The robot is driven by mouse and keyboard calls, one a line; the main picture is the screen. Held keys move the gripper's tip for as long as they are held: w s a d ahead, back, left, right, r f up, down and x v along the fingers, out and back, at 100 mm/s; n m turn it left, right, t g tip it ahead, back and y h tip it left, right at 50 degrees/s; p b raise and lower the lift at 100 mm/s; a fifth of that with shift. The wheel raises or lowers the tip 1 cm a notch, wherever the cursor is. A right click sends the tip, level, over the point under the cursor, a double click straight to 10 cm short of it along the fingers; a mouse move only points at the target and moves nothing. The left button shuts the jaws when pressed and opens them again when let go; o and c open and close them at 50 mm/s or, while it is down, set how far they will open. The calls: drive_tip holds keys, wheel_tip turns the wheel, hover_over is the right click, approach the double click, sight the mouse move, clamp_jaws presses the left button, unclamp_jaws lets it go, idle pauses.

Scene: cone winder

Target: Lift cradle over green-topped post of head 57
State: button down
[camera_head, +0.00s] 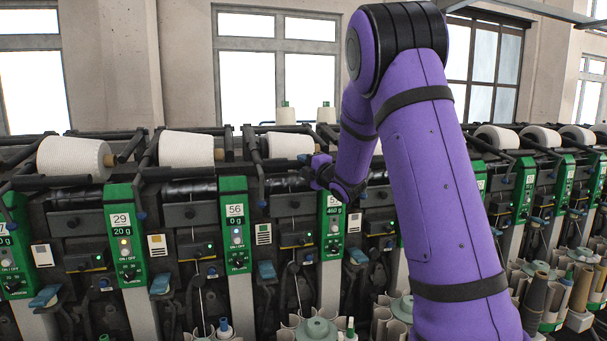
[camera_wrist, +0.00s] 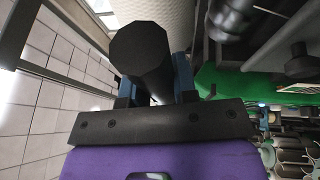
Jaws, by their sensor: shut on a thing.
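The green-topped post of head 57 (camera_head: 333,235) stands right of head 56, its display reading 460 g and its number partly hidden by my arm. My gripper (camera_head: 312,172) is just above and left of its top. In the wrist view my gripper (camera_wrist: 155,88) has its blue fingers shut around a dark round bar with a faceted end, which looks like the cradle's handle (camera_wrist: 140,50). The rest of the cradle is mostly hidden. The post's green top (camera_wrist: 235,82) shows right of the fingers, apart from the bar.
A white yarn cone (camera_head: 290,145) lies left of my gripper. The head 56 post (camera_head: 237,245) and head 29 post (camera_head: 125,245) stand to the left. More cones and green posts line the machine on the right. My arm hides the heads right of 57.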

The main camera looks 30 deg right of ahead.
drive_tip(key=shift+m+g, duration=0.3)
drive_tip(key=shift+g, duration=0.2)
drive_tip(key=r, duration=0.5)
drive_tip(key=s+r, duration=0.1)
drive_tip(key=r, duration=0.1)
drive_tip(key=shift+a+r, duration=0.1)
drive_tip(key=shift+r, duration=0.25)
drive_tip(key=c, duration=0.9)
unclamp_jaws()
drive_tip(key=shift+f, duration=0.1)
drive_tip(key=s+d, duration=0.1)
drive_tip(key=s, duration=0.9)
drive_tip(key=shift+s+f, duration=0.35)
drive_tip(key=shift+d, duration=0.1)
